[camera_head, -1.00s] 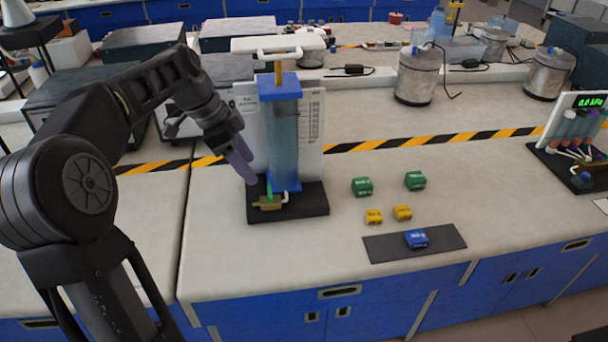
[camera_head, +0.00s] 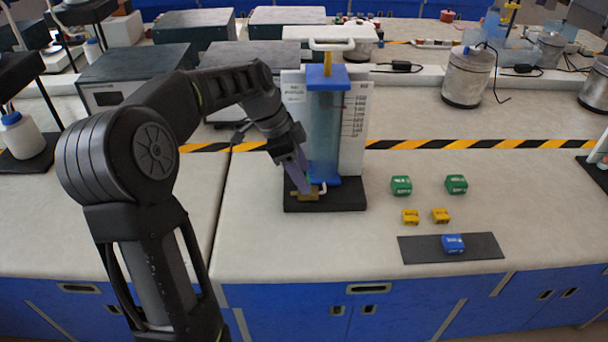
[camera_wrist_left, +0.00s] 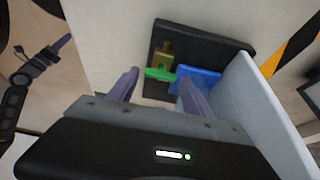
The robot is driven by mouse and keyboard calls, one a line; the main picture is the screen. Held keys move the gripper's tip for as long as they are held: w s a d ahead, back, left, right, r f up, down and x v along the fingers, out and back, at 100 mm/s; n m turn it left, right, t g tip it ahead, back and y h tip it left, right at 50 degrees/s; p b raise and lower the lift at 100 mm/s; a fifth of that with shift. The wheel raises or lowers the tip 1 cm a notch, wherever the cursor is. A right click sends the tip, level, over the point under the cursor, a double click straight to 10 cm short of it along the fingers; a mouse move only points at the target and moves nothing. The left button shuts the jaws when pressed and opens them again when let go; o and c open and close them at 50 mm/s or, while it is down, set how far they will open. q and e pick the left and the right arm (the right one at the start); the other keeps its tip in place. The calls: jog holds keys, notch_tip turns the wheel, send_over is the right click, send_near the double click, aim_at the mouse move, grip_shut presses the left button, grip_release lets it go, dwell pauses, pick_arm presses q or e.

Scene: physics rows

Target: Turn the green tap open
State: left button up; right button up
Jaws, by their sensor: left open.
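The green tap (camera_wrist_left: 158,74) is a small lever on a brass fitting (camera_wrist_left: 166,52), low at the front of the water column (camera_head: 324,130) on its black base (camera_head: 345,198). In the head view it is mostly hidden by my gripper; the brass fitting (camera_head: 304,196) shows below the fingertips. My left gripper (camera_head: 302,184) is open and reaches down to the tap. In the wrist view the tap lies beyond and between the two fingertips (camera_wrist_left: 157,78); I cannot tell whether they touch it. My right gripper (camera_wrist_left: 63,42) shows small at the wrist view's left edge.
The column's white backboard (camera_head: 354,120) and blue foot (camera_wrist_left: 200,77) stand close beside my fingers. Green blocks (camera_head: 401,186), yellow blocks (camera_head: 410,217) and a blue block (camera_head: 453,243) on a dark mat (camera_head: 482,247) lie to the right.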

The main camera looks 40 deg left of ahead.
pick_arm(q)
jog(key=shift+w+d+f, duration=0.15)
jog(key=shift+d+f, duration=0.05)
jog(key=shift+f, duration=0.45)
jog(key=c, duration=1.1)
